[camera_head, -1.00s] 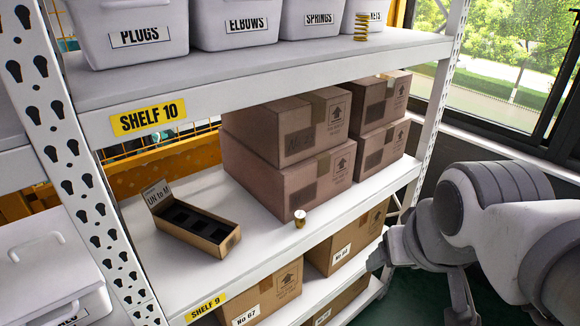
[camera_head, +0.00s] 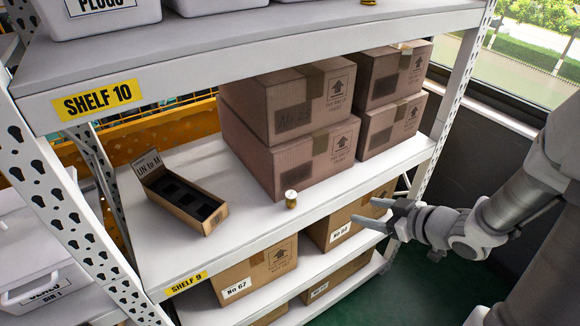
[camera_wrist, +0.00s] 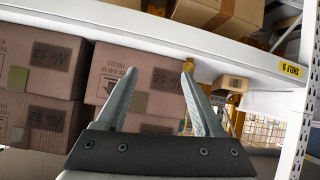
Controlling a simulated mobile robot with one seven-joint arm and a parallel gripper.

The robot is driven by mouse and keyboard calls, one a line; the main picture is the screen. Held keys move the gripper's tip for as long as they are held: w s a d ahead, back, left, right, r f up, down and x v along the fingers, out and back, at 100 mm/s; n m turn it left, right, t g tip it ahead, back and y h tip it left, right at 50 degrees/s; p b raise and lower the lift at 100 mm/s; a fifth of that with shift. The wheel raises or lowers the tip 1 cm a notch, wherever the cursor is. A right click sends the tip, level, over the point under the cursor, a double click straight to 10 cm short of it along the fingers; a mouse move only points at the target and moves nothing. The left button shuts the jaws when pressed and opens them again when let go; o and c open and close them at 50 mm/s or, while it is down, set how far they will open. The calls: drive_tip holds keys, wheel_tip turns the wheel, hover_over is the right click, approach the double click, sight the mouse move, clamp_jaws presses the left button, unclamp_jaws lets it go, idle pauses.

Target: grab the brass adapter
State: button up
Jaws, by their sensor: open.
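The brass adapter (camera_head: 291,199) is a small upright gold piece with a pale top, standing near the front edge of shelf 9 (camera_head: 250,222). It stands in front of the stacked cartons and right of the divided tray. My gripper (camera_head: 381,214) is open and empty, in front of the shelf and to the right of the adapter, apart from it. In the wrist view, which is upside down, the fingers of my gripper (camera_wrist: 160,70) are spread toward the shelf. The adapter (camera_wrist: 188,66) shows at the tip of the right finger, partly hidden; contact cannot be told.
An open cardboard tray (camera_head: 183,196) with dark compartments lies left on the same shelf. Stacked cartons (camera_head: 295,155) fill the back right. Shelf 10 (camera_head: 270,50) hangs above, with labelled bins. A perforated upright (camera_head: 460,95) bounds the right end. Cartons (camera_head: 255,270) stand below.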

drive_tip(key=s+a+r+y, duration=0.1)
drive_tip(key=s+a+y, duration=0.15)
drive_tip(key=a, duration=0.25)
drive_tip(key=b, duration=0.2)
approach(295, 200)
drive_tip(key=x, duration=0.3)
drive_tip(key=shift+n+y, duration=0.35)
drive_tip(key=shift+n, duration=0.05)
drive_tip(key=shift+x, duration=3.35)
drive_tip(key=shift+d+f, duration=0.1)
drive_tip(key=shift+f, duration=0.05)
clamp_jaws()
